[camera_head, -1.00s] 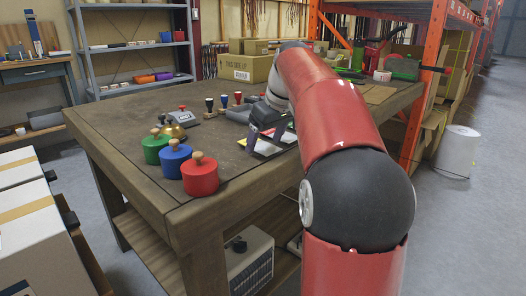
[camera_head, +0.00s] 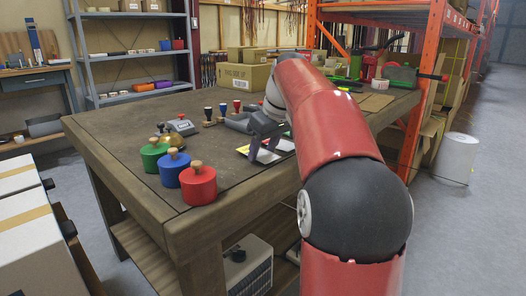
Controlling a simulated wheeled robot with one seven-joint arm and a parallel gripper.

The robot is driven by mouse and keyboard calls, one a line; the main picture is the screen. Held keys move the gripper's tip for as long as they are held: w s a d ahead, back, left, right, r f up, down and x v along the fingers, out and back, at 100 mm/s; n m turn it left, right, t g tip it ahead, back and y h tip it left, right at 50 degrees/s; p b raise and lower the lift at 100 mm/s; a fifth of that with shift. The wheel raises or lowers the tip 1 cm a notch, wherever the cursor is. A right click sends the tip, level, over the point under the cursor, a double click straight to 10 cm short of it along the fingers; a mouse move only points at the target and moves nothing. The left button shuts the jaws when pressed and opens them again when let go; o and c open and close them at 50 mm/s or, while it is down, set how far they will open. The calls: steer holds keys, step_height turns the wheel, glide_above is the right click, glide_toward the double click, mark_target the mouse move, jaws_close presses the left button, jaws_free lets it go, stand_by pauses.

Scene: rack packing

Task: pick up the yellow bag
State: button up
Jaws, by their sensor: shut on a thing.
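A small yellow patch (camera_head: 243,150) shows on the bench just left of the fingers, next to a pale flat piece. I cannot tell whether it is part of the yellow bag. No whole yellow bag is clearly visible, and my arm covers much of the bench on the right.
Green (camera_head: 154,155), blue (camera_head: 174,168) and red (camera_head: 198,185) knobbed weights stand near the bench's front corner. A grey device (camera_head: 181,126) and several stamps (camera_head: 222,109) lie behind them. A cardboard box (camera_head: 243,76) stands at the back. The bench's left side is clear.

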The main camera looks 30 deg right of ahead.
mark_target(263, 152)
step_height(263, 152, up, 20)
steer(key=p, duration=0.7)
steer(key=shift+f, duration=0.15)
